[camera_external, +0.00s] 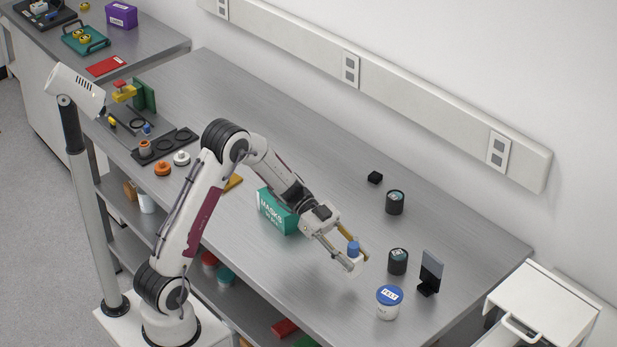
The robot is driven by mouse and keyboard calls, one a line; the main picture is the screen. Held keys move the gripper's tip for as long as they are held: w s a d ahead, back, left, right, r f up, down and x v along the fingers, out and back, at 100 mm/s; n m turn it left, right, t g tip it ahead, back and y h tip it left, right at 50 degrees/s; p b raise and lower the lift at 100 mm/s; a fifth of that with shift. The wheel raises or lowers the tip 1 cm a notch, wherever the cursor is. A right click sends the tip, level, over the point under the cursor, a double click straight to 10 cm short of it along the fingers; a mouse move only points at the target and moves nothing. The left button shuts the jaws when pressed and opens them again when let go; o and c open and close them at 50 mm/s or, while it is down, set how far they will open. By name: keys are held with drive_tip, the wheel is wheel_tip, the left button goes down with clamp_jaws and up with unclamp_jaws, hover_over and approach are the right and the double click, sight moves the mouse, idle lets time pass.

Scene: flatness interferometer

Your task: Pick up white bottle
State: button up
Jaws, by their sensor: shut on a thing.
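The white bottle (355,266) has a blue cap and is between the fingers of my gripper (351,258) in the external view. My gripper is shut on it. The bottle is upright or nearly so, near the right part of the grey bench. I cannot tell whether its base touches the bench top. The fingers hide part of its sides.
A white tub with a blue lid (388,302), two dark jars (397,261) (395,202) and a black upright plate (430,272) stand right of my gripper. A green masks box (277,211) stands to its left.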

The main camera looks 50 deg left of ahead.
sight(354, 245)
drive_tip(key=shift+r, duration=2.45)
